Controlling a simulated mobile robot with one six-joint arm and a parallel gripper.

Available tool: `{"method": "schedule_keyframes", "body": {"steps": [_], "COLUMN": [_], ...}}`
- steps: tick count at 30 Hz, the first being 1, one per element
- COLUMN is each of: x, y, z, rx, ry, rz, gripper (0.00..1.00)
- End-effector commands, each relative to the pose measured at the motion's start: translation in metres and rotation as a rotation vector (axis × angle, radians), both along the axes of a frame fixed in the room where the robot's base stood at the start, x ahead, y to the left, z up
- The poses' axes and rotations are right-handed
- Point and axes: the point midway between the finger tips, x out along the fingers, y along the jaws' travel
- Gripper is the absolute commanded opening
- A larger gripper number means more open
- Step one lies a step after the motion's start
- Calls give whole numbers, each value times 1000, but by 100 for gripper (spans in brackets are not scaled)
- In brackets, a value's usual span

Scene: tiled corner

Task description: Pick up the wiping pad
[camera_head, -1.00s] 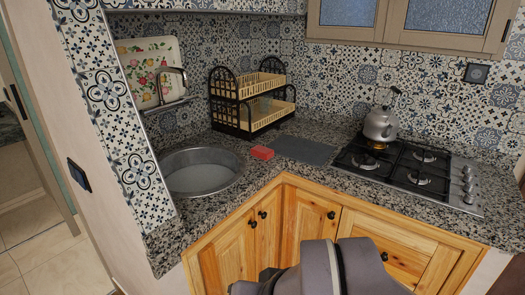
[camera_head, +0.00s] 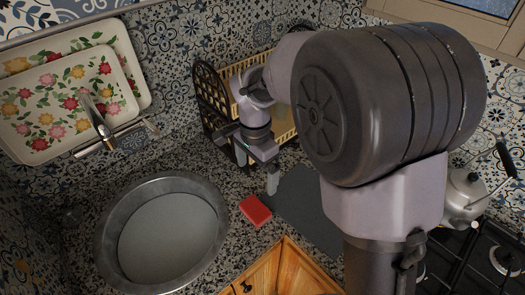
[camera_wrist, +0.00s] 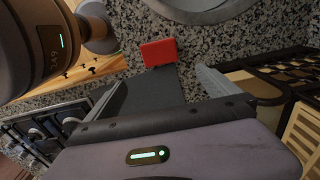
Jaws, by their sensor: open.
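The wiping pad is a small red block. In the head view the red wiping pad (camera_head: 256,211) lies on the speckled counter between the sink and a dark grey mat. My gripper (camera_head: 258,172) is above the counter behind the pad, in front of the dish rack, with its fingers pointing down. In the wrist view the pad (camera_wrist: 159,53) lies beyond the fingertips, roughly between their lines. My gripper (camera_wrist: 157,86) is open there with nothing between its fingers. The pad is fully in view and apart from the gripper.
The round metal sink (camera_head: 165,235) is left of the pad. The dark mat (camera_head: 300,205) lies right of it, partly hidden by my arm. The dish rack (camera_head: 212,110) stands behind my gripper. A kettle (camera_head: 464,197) and the stove (camera_head: 480,262) are at the right. A faucet (camera_head: 98,125) is at the left.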

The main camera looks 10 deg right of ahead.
Motion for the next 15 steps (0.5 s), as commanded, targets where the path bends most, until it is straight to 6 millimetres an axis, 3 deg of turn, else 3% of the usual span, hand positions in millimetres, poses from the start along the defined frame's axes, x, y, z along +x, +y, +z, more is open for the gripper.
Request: {"method": "schedule_keyframes", "body": {"steps": [2, 10, 15], "x": [0, -1, 0], "y": [1, 1, 1], "z": [-11, -93, -121], "rx": [-2, -3, -2], "ry": [6, 9, 6], "rz": [-4, -4, -2], "gripper": [100, 100, 100]}}
